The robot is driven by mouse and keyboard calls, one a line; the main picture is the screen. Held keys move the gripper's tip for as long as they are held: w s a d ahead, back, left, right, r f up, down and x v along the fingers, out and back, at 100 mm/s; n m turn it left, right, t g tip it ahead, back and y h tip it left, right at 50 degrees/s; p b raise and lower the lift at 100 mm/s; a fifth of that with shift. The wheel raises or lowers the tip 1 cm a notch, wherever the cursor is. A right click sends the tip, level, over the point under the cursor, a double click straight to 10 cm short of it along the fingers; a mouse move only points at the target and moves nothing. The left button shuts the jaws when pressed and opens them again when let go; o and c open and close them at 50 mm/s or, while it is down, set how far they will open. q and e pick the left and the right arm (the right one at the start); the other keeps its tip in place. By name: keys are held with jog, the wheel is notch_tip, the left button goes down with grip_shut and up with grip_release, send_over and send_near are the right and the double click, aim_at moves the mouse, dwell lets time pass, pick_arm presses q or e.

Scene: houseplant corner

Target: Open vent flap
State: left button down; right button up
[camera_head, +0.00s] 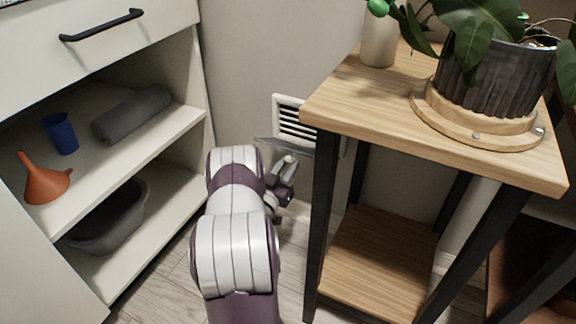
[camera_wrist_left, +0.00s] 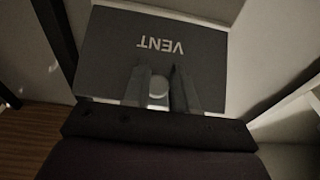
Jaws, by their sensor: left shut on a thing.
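The white slatted wall vent (camera_head: 293,119) is between the open shelf unit and the plant stand. Its thin grey flap (camera_head: 296,146) stands out from the vent at the lower edge, with the slats bare above it. In the left wrist view the flap (camera_wrist_left: 110,50) fills the upper middle and bears the word VENT, upside down. My left gripper (camera_head: 286,176) is just below and in front of the flap. Its two fingers (camera_wrist_left: 159,90) are shut on the flap's small round pale knob (camera_wrist_left: 158,84). My right gripper is not in view.
A wooden plant stand (camera_head: 370,95) with black legs is close on the right, bearing a potted plant (camera_head: 495,75) and a pale vase (camera_head: 379,40). The shelf unit on the left holds an orange funnel (camera_head: 45,183), a blue cup (camera_head: 61,133), a grey roll (camera_head: 132,113) and a basin (camera_head: 110,222).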

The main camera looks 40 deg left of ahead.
pick_arm(q)
jog(key=shift+f+t+b, duration=0.45)
jog(key=shift+t+b, duration=0.15)
jog(key=shift+w+r, duration=0.1)
jog(key=c, duration=0.9)
grip_release()
jog(key=shift+o, duration=0.2)
jog(key=p+v, duration=0.6)
jog(key=v, duration=0.6)
jog(key=shift+s+f, duration=0.25)
jog(key=shift+s, duration=0.05)
